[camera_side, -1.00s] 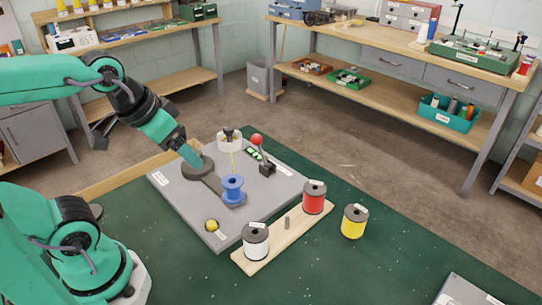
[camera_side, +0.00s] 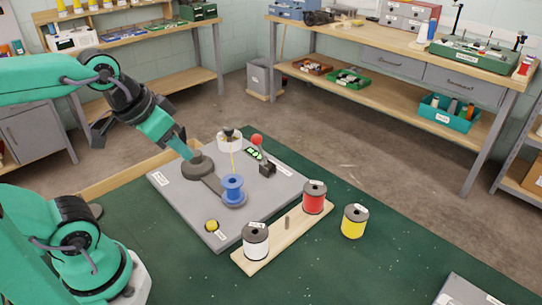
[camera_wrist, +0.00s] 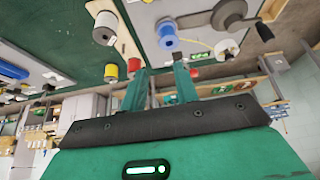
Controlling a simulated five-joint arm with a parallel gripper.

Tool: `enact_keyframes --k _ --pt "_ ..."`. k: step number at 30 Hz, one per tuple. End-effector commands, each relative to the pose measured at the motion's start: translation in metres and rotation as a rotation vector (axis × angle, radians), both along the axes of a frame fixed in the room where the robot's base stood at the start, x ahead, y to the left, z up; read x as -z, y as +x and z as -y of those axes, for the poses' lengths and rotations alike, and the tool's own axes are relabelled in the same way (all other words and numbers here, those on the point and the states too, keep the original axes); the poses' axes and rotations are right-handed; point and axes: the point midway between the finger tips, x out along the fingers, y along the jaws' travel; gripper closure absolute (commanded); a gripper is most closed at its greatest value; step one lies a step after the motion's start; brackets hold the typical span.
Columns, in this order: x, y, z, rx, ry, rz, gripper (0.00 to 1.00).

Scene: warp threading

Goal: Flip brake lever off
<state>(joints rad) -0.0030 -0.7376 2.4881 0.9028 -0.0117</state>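The brake lever, a thin stick with a red ball (camera_side: 257,139), stands on a small black block (camera_side: 267,169) at the far right of the grey base plate (camera_side: 174,190). It leans to the upper left. In the wrist view its red ball (camera_wrist: 202,56) shows just beyond the fingers, partly hidden. My gripper (camera_side: 187,155) hangs over the dark round disc on the plate, left of the lever and apart from it. In the wrist view my gripper (camera_wrist: 160,68) has its two fingers spread with nothing between them.

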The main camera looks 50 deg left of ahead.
Motion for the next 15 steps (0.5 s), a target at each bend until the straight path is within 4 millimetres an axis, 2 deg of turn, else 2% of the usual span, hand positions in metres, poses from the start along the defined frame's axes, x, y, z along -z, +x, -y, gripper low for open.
enact_keyframes --k 1,4,15 --pt "-0.001 0.002 -0.001 -0.008 -0.003 -0.004 0.80" --pt "-0.005 0.008 -0.002 -0.036 -0.014 -0.014 0.99" --pt "-0.024 0.051 -0.015 -0.227 -0.085 -0.077 1.00"
